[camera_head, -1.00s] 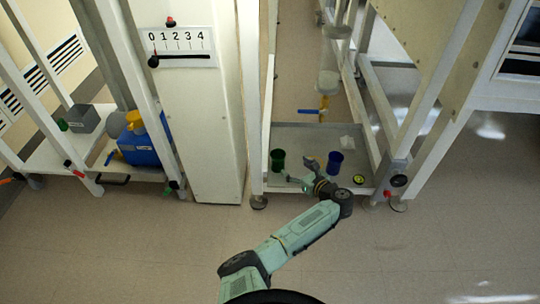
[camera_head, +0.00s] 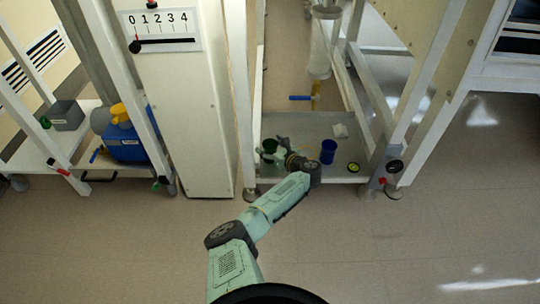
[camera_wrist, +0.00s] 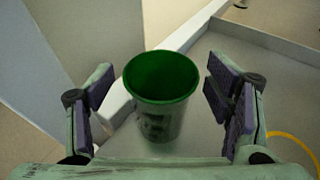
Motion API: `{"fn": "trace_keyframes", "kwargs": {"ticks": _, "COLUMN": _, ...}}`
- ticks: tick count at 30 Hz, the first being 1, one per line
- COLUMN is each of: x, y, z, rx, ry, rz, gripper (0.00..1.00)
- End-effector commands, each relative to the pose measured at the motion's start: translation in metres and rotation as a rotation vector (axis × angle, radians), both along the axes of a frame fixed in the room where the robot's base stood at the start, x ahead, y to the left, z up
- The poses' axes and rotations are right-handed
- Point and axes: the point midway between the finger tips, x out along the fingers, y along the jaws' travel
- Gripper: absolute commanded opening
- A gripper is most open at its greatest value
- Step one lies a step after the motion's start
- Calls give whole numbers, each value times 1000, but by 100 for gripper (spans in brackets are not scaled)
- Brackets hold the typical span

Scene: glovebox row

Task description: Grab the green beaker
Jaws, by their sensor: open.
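The green beaker (camera_wrist: 160,105) stands upright on the grey tray shelf, its open mouth facing up in the wrist view. My gripper (camera_wrist: 165,98) is open, with one finger on each side of the beaker. A gap shows between the beaker and each finger pad, wider on the left than on the right. In the head view the green beaker (camera_head: 268,147) is at the left of the shelf, partly hidden by my gripper (camera_head: 272,153).
A blue beaker (camera_head: 328,151) stands to the right on the same tray shelf (camera_head: 300,130). A small round yellow-and-black item (camera_head: 353,167) lies near the front edge. A white post (camera_head: 243,100) rises close to the left of the green beaker.

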Motion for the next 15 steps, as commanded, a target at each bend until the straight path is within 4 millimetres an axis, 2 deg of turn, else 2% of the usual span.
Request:
{"fn": "trace_keyframes", "kwargs": {"ticks": 7, "x": 3, "y": 2, "z": -1, "rx": -1, "ry": -1, "rz": -1, "gripper": 73}}
{"fn": "trace_keyframes", "kwargs": {"ticks": 15, "x": 3, "y": 2, "z": -1, "rx": -1, "ry": -1, "rz": 0, "gripper": 55}}
